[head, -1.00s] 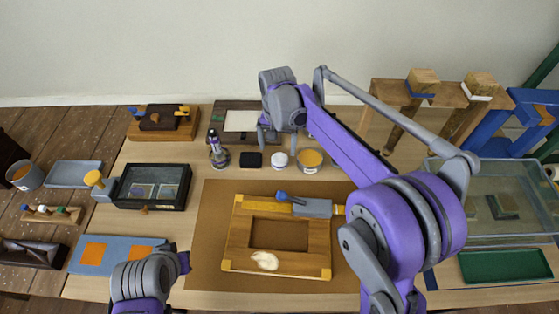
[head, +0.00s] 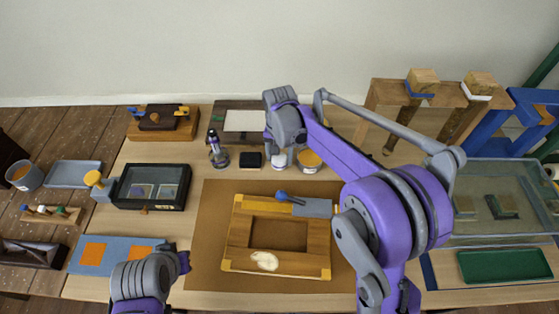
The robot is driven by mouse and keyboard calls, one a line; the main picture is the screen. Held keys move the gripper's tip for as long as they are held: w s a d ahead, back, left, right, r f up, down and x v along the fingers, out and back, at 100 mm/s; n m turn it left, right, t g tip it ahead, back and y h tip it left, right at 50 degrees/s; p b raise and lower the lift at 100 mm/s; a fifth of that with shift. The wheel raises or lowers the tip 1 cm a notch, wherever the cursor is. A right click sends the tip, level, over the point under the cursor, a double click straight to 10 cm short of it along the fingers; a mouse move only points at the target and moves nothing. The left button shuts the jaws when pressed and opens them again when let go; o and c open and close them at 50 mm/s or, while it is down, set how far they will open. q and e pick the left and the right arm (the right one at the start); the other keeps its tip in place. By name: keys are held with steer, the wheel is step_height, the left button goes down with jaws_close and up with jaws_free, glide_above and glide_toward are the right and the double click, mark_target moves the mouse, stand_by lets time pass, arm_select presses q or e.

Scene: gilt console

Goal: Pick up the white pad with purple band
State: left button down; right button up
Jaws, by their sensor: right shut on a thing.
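The small round white pad (head: 279,161) with a darker band, which I take for the white pad with purple band, stands at the back middle of the table. My right gripper (head: 283,147) reaches down over it from above and is shut on it. The hand covers part of the pad and its fingertips, so the exact grip is hidden. The pad appears at table height. Part of my left arm shows at the lower left; its jaws cannot be made out.
A yellow-topped jar (head: 308,160) stands close on the pad's right, a black block (head: 251,160) on its left, and a purple-and-grey bottle (head: 217,149) beyond that. A wooden frame (head: 231,241) lies on a brown mat (head: 208,225) in front. A glass tank (head: 500,236) is at right.

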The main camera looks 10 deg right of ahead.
mark_target(279, 159)
steer(key=c, duration=0.5)
steer(key=shift+r, duration=0.1)
step_height(279, 159, up, 10)
steer(key=shift+f, duration=0.1)
